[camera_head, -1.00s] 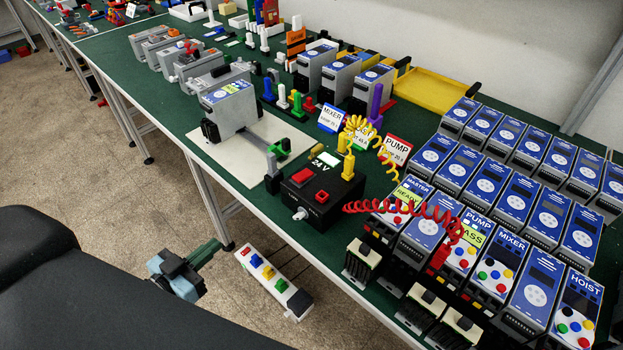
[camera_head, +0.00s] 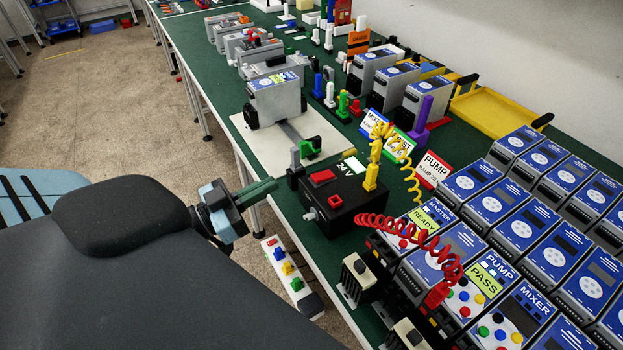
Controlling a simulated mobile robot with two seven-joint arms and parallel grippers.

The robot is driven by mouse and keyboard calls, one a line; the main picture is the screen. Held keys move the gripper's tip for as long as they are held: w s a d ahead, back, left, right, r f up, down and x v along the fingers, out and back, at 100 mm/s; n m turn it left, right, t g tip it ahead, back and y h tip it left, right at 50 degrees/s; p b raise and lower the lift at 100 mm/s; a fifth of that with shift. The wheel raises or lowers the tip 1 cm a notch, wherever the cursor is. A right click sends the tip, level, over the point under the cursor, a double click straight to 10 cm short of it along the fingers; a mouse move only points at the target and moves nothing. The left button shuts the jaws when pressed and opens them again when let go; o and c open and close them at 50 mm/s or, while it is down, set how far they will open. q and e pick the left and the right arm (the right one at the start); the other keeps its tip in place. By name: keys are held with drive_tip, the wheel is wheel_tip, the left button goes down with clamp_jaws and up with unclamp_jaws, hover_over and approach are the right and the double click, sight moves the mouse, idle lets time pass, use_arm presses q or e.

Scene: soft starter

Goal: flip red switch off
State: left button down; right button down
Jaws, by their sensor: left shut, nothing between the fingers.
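A black 24 V box (camera_head: 348,215) stands at the table's front edge. A wide red rocker switch (camera_head: 322,177) and a smaller red square button (camera_head: 335,201) are on its top. A white power strip (camera_head: 302,302) is below the table edge, with a small red switch (camera_head: 270,242) at its far end and blue, yellow and green plugs along it. My left gripper (camera_head: 268,187) is shut and empty. In the picture it is left of the black box and above the strip's far end, apart from both. I cannot tell which way either switch is set. My right gripper is out of view.
A red coiled cord (camera_head: 408,228) and yellow coiled leads (camera_head: 400,150) run by the box. Grey posts (camera_head: 295,163) and a green clamp (camera_head: 310,147) stand behind it. Rows of blue-faced units (camera_head: 500,202) fill the right. The floor (camera_head: 120,130) at left is clear.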

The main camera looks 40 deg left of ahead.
sight(306, 189)
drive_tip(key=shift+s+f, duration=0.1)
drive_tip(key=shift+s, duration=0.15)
